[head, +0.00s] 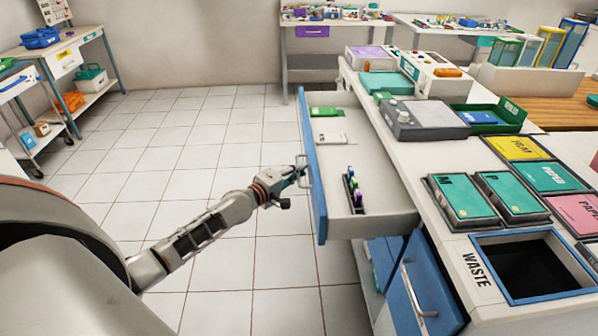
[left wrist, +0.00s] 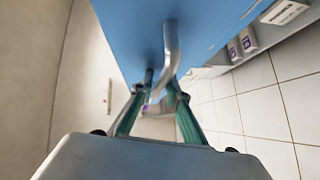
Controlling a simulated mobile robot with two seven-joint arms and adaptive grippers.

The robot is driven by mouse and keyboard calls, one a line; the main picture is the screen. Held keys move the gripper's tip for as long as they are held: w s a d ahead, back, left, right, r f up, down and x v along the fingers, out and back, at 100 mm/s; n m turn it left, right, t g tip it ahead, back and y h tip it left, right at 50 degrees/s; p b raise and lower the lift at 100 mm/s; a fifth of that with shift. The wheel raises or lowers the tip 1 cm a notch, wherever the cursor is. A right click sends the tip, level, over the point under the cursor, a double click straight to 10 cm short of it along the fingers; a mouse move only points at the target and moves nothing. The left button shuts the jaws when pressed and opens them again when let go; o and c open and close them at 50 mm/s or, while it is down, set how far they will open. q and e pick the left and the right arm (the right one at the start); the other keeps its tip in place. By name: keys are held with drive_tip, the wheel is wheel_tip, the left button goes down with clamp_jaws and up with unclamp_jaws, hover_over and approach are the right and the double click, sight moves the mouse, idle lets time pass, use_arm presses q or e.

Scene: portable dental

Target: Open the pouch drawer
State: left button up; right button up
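The drawer (head: 385,217) under the white counter is pulled well out, with its blue front (head: 313,170) toward the left. A metal bar handle (head: 304,178) is on that front, and the handle also shows in the left wrist view (left wrist: 170,45). My left gripper (head: 299,172) is at the handle. In the left wrist view its teal fingers (left wrist: 160,82) are on either side of the bar and look closed on it; the exact contact is partly hidden. Inside the drawer are a green item (head: 323,112), a white box (head: 329,138) and a dark rack of small coloured items (head: 354,190). My right gripper is out of view.
The counter holds a grey device (head: 425,118), labelled teal boxes (head: 462,197) and a waste opening (head: 530,265). Below the drawer is a blue cabinet door with a handle (head: 418,290). Tiled floor (head: 190,160) left of the drawer is clear.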

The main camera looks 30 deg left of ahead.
use_arm(q)
drive_tip(key=s+a+r, duration=0.1)
drive_tip(key=s, duration=1.1)
drive_tip(key=shift+a+r, duration=0.25)
drive_tip(key=shift+r, duration=0.15)
drive_tip(key=shift+w, duration=0.1)
